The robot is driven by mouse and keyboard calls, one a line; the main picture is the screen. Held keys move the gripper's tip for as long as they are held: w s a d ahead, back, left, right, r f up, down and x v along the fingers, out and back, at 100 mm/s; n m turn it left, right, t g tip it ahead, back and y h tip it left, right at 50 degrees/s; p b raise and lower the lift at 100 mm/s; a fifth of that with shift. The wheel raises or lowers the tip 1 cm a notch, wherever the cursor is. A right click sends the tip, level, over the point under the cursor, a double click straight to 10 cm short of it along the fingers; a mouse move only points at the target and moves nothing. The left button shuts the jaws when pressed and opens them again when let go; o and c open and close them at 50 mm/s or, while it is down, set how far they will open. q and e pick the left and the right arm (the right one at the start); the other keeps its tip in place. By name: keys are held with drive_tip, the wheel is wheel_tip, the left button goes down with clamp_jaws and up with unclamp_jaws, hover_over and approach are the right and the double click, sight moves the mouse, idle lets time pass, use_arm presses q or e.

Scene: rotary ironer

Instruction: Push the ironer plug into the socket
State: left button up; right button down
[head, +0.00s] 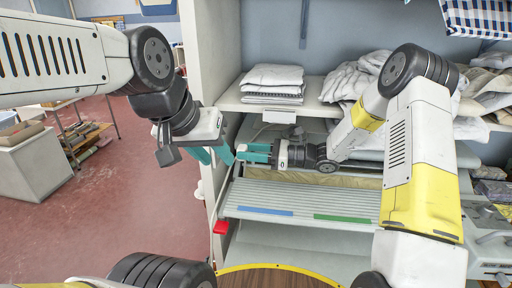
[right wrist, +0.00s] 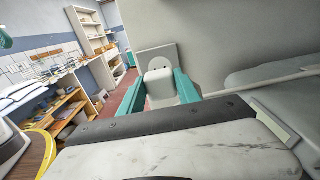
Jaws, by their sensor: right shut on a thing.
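In the right wrist view, a pale plug (right wrist: 160,83) sits between the two teal fingers of my right gripper (right wrist: 158,92), which is shut on it. Directly beyond the plug is a grey socket plate (right wrist: 156,53) on the pale wall. I cannot tell whether the plug touches or enters it. In the head view my right gripper (head: 243,152) points left at the side panel of the ironer bay; the plug is not clear there. My left gripper (head: 211,155) hangs just left of that panel, its teal fingers apart, with nothing seen between them.
Folded linen (head: 273,83) and heaped cloth stand on the shelf above. The red floor at left is mostly clear, with a grey box (head: 35,165) farther back.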

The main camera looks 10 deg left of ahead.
drive_tip(key=shift+a, duration=2.5)
drive_tip(key=shift+a, duration=0.6)
drive_tip(key=c, duration=0.8)
unclamp_jaws()
drive_tip(key=shift+o, duration=0.2)
drive_tip(key=d, duration=0.8)
drive_tip(key=shift+s, duration=0.2)
